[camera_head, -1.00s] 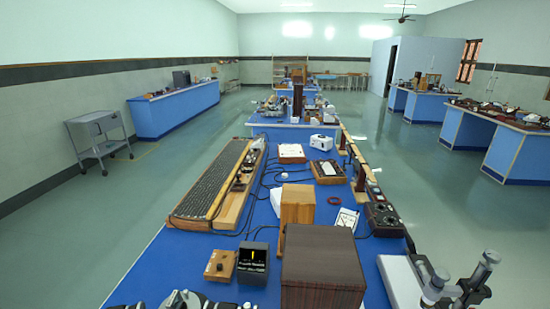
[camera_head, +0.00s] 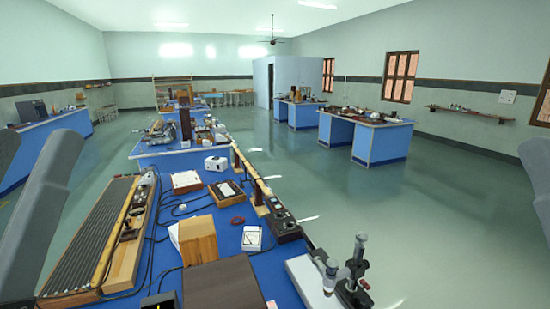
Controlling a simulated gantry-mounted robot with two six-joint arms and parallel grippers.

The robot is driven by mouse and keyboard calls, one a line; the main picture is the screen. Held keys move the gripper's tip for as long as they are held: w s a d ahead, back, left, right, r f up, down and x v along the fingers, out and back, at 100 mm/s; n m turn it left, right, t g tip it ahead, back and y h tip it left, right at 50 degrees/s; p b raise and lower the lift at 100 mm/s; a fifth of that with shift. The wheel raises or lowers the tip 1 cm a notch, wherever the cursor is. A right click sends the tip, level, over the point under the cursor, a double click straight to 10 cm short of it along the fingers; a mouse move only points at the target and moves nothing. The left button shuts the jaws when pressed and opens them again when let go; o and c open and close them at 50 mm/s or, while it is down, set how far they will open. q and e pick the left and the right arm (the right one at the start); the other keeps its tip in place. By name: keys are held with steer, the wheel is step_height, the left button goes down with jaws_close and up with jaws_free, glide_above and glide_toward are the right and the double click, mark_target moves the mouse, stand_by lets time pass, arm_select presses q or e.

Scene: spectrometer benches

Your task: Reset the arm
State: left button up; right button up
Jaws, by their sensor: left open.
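My left arm comes in at the left edge as a large grey link, sloping from upper right to lower left. My left gripper (camera_head: 18,302) is at the bottom left corner, mostly cut off by the frame, open, with nothing seen in it. It is left of the long ribbed wooden instrument (camera_head: 92,235). A grey part of my right arm shows at the right edge. My right gripper is out of view.
The blue bench (camera_head: 235,245) holds a wooden block (camera_head: 198,240), a dark brown box (camera_head: 222,285), a meter box (camera_head: 283,226), cables and a microscope-like instrument (camera_head: 342,275). Other blue benches (camera_head: 362,140) stand farther back. The floor (camera_head: 440,205) to the right is clear.

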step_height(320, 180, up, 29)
steer(key=p, duration=2.6)
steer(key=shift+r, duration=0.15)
